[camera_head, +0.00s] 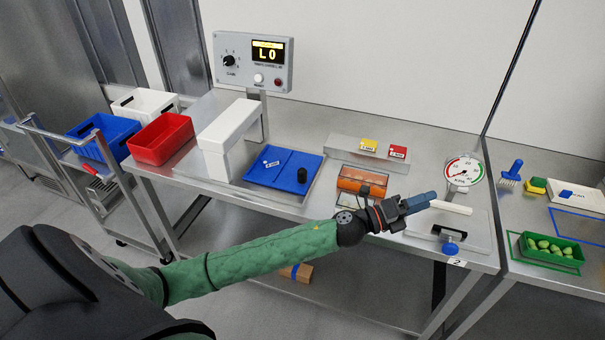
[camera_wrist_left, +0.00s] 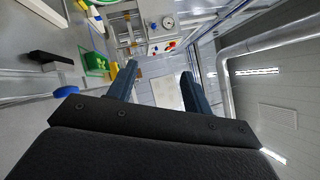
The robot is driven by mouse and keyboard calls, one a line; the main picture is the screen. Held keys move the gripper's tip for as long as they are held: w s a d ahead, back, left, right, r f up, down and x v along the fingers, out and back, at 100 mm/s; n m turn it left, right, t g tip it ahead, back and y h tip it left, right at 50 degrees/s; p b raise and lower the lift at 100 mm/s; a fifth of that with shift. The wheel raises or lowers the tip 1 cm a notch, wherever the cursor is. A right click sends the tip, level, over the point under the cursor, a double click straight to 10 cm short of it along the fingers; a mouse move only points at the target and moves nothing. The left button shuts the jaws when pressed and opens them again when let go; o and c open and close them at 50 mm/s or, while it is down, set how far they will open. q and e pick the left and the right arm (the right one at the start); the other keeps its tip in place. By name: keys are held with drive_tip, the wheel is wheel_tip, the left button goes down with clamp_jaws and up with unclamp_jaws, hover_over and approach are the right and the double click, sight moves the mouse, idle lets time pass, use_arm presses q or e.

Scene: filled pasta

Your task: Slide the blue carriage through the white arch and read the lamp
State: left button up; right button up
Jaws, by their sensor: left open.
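The blue carriage (camera_head: 290,167) is a flat blue tray with a small label and a dark knob (camera_head: 302,175) at its right. It lies on the metal table, just right of the white arch (camera_head: 231,136), apart from my grippers. A grey control box (camera_head: 253,62) behind the arch has a dial, a lit yellow display reading "LO", a white button and a red lamp (camera_head: 278,82) that looks dim. My left gripper (camera_head: 432,198) is open and empty over the right part of the table; its two fingers show in the left wrist view (camera_wrist_left: 160,82). My right gripper is not in view.
A red bin (camera_head: 161,139) stands left of the arch. An orange-lidded box (camera_head: 362,183), a round gauge (camera_head: 463,171) and a pale plate with a blue knob (camera_head: 449,248) are near my left gripper. A green tray (camera_head: 546,251) sits on the right-hand table.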

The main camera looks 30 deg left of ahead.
use_arm(q)
drive_tip(key=d+m+g+h, duration=0.1)
drive_tip(key=m+g+h, duration=0.1)
drive_tip(key=m+g, duration=0.15)
drive_tip(key=m+g+y, duration=1.1)
drive_tip(key=m+y, duration=0.6)
drive_tip(key=m, duration=0.2)
hover_over(302, 169)
drive_tip(key=f, duration=0.4)
drive_tip(key=shift+s+d+f, duration=0.1)
drive_tip(key=shift+d+f, duration=0.1)
drive_tip(key=shift+a, duration=0.15)
drive_tip(key=shift+f+p, duration=0.25)
drive_tip(key=shift+p, duration=0.15)
drive_tip(key=shift+f+p, duration=0.45)
drive_tip(key=shift+f, duration=0.3)
wheel_tip(302, 169, down, 4)
drive_tip(key=shift+f+p, duration=0.2)
drive_tip(key=shift+p, duration=0.85)
drive_tip(key=shift+f, duration=0.7)
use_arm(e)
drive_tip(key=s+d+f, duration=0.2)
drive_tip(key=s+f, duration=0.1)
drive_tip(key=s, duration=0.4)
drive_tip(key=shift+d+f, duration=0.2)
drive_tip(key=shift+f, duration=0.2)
